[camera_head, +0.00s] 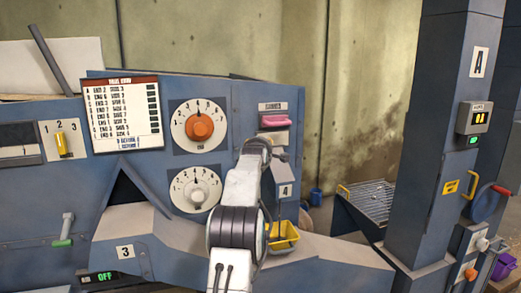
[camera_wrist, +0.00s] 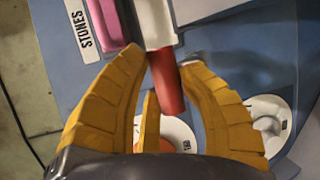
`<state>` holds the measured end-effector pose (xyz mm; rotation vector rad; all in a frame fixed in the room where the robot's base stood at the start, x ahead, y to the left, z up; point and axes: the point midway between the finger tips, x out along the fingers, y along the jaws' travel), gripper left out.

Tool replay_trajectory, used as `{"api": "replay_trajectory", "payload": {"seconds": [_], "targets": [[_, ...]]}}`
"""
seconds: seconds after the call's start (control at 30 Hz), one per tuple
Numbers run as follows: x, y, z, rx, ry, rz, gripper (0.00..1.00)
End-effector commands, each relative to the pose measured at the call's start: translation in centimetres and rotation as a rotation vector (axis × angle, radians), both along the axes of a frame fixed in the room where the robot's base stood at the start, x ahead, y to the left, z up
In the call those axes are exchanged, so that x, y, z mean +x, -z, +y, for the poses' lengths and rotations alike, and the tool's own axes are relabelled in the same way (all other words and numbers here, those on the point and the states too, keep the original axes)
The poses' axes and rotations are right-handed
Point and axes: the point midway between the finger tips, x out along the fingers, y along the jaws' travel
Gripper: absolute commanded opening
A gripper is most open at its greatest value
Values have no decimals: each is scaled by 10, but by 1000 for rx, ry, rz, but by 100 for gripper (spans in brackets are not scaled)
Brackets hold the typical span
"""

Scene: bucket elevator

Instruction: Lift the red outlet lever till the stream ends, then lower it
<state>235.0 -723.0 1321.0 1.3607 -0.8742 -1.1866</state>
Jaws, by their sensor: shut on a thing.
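The red outlet lever (camera_wrist: 167,85) shows in the wrist view as a red grip on a pale shaft. My gripper (camera_wrist: 160,62) has its yellow fingers on either side of this grip and is shut on it. A third yellow finger stands just below the grip. In the head view my arm covers the lever and my gripper's fingers. A yellow bucket (camera_head: 283,238) sits low behind my arm, near the panel marked 4 (camera_head: 285,191). I cannot make out any stream in either view.
A pink handle (camera_head: 274,120) is close beside my gripper; it also shows in the wrist view (camera_wrist: 107,22). Dials with an orange knob (camera_head: 199,127) and a white knob (camera_head: 197,196) are left of my arm. A blue column (camera_head: 435,130) stands at right.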

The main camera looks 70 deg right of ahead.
Motion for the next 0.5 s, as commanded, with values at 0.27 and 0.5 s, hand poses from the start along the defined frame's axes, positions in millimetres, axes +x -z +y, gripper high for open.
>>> {"api": "replay_trajectory", "payload": {"seconds": [0.27, 0.5], "targets": [[2, -5, -1, 2, -2, -2, 0], [3, -8, -1, -1, -3, -2, 0]]}}
